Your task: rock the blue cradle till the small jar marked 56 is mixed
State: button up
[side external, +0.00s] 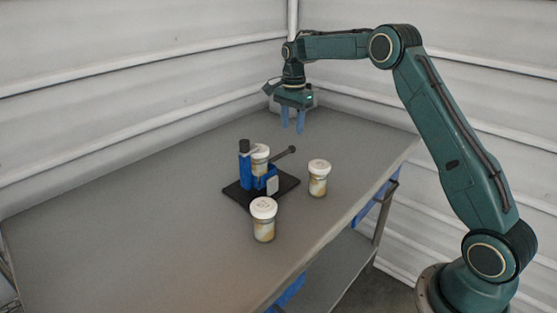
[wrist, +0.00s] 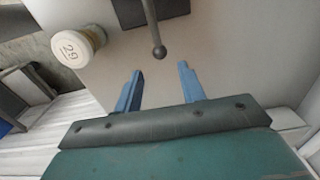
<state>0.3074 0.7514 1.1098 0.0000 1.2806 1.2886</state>
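The blue cradle (side external: 245,172) stands on a black base plate (side external: 233,195) in the middle of the table. A small white-lidded jar (side external: 261,153) sits in it; its number is too small to read. A dark rod with a round knob (side external: 291,150) sticks out toward the upper right; the knob also shows in the wrist view (wrist: 159,52). My gripper (side external: 292,126) is open and empty, above the table beyond the cradle. In the wrist view its blue fingers (wrist: 160,70) are apart, with the knob ahead between them, not touching.
One loose jar (side external: 318,179) stands right of the cradle and another (side external: 263,220) in front. A jar lid in the wrist view (wrist: 75,43) reads like 29 or 62. The grey table (side external: 130,220) is clear at left. Ribbed walls stand behind.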

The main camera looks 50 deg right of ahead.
aim_at(292, 148)
jog(key=shift+f, duration=0.15)
jog(key=shift+f, duration=4.3)
jog(key=c, duration=0.6)
jog(key=shift+o, duration=0.2)
